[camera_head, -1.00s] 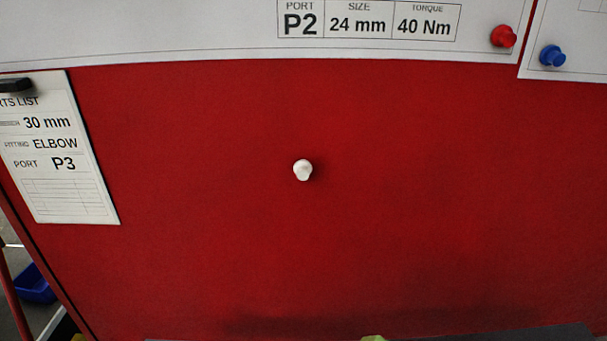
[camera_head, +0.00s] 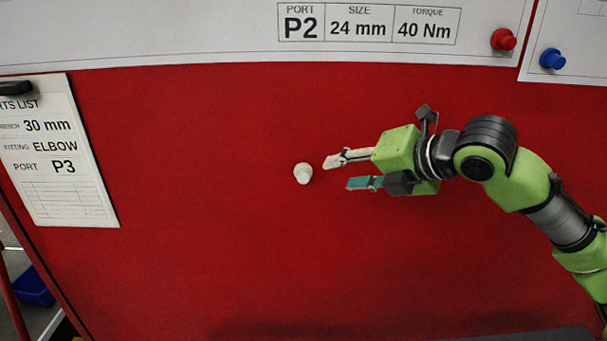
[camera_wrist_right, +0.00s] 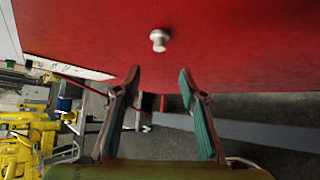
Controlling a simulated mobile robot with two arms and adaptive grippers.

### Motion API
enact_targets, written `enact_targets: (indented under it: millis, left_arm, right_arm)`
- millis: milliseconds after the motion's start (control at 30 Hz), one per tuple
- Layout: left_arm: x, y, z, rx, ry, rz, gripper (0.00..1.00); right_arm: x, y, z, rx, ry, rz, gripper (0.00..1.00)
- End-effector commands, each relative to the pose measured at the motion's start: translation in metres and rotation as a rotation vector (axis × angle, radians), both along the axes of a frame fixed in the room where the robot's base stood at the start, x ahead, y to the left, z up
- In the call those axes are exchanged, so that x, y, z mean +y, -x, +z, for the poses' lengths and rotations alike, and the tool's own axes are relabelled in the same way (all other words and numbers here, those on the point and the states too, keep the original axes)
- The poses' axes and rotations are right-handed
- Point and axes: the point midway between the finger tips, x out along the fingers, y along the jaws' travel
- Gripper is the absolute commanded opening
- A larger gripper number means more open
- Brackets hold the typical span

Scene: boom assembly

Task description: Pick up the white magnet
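The white magnet (camera_head: 303,173) is stuck on the red panel near the middle of the head view. It also shows at the top centre of the right wrist view (camera_wrist_right: 159,40), beyond the fingertips. My right gripper (camera_head: 342,173) comes in from the right in the head view, its fingers pointing left at the magnet. In the right wrist view its two fingers (camera_wrist_right: 160,78) are spread apart with nothing between them. The magnet is apart from both fingers. My left gripper is not in view.
The red panel (camera_head: 220,250) is bare around the magnet. A white sheet (camera_head: 180,35) spans the top, with a red magnet (camera_head: 503,40) at its right end and a blue magnet (camera_head: 552,59) beyond. A parts list (camera_head: 65,190) hangs at the left.

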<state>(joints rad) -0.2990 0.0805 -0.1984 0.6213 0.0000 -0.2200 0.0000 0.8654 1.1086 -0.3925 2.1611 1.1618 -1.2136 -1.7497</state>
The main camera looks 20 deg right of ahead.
Motion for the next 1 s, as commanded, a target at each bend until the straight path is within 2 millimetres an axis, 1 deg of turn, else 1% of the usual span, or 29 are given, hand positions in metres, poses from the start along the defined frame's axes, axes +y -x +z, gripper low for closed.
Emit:
enact_targets:
  millis: [33, 100, 400, 500, 667, 833, 900, 1000]
  left_arm:
    - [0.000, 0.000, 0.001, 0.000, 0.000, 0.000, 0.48]
    - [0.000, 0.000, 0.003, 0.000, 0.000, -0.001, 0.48]
    - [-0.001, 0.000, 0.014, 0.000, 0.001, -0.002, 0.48]
    - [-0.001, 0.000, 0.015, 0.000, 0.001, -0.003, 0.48]
    - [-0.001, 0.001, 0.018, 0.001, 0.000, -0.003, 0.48]
    - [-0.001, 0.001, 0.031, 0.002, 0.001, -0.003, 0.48]
    - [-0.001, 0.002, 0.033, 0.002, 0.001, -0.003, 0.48]
    - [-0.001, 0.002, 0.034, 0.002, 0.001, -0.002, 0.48]
  right_arm:
    - [0.000, -0.002, 0.002, -0.006, 0.006, 0.006, 0.38]
    - [0.003, -0.009, 0.000, -0.008, 0.009, 0.010, 0.38]
    - [0.022, -0.055, -0.028, -0.006, 0.008, 0.009, 0.38]
    - [0.026, -0.064, -0.034, -0.010, 0.009, 0.009, 0.38]
    - [0.029, -0.072, -0.039, -0.008, 0.009, 0.008, 0.38]
    - [0.037, -0.092, -0.050, -0.004, 0.007, 0.008, 0.38]
    - [0.040, -0.100, -0.056, -0.007, 0.008, 0.009, 0.38]
    - [0.042, -0.108, -0.061, -0.008, 0.008, 0.008, 0.38]
